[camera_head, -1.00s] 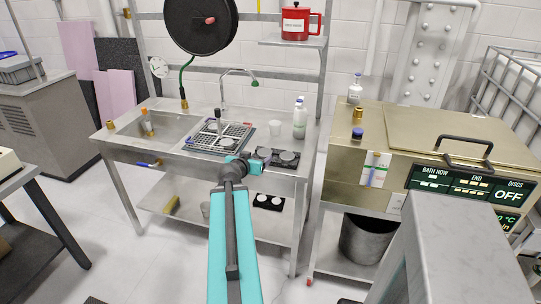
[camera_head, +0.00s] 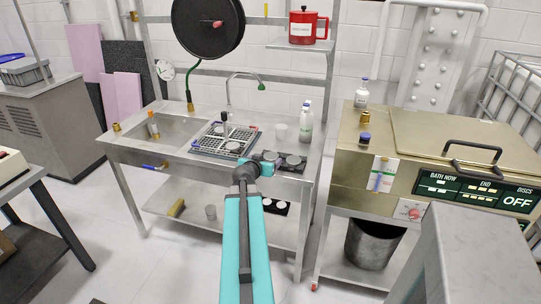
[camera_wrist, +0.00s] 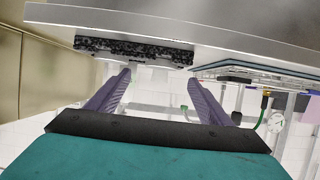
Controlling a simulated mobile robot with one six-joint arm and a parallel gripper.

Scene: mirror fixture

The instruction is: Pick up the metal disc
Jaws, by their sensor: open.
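Several metal discs are in view. In the head view, one disc (camera_head: 293,160) sits on a black holder (camera_head: 290,168) at the bench's front right, and another (camera_head: 270,156) lies beside it, close to my wrist. A further disc (camera_head: 233,146) rests on the wire rack tray (camera_head: 212,151). My gripper's fingers are hidden in the head view. In the wrist view my gripper (camera_wrist: 158,84) is open, with two purple fingers apart and nothing between them. Beyond the fingers are the black speckled holder (camera_wrist: 135,50) and the tray edge (camera_wrist: 262,73); no disc can be made out there.
The sink (camera_head: 160,132) is left of the rack. The brass bath unit (camera_head: 345,165) stands to the right across a gap. More discs (camera_head: 275,204) lie on the lower shelf.

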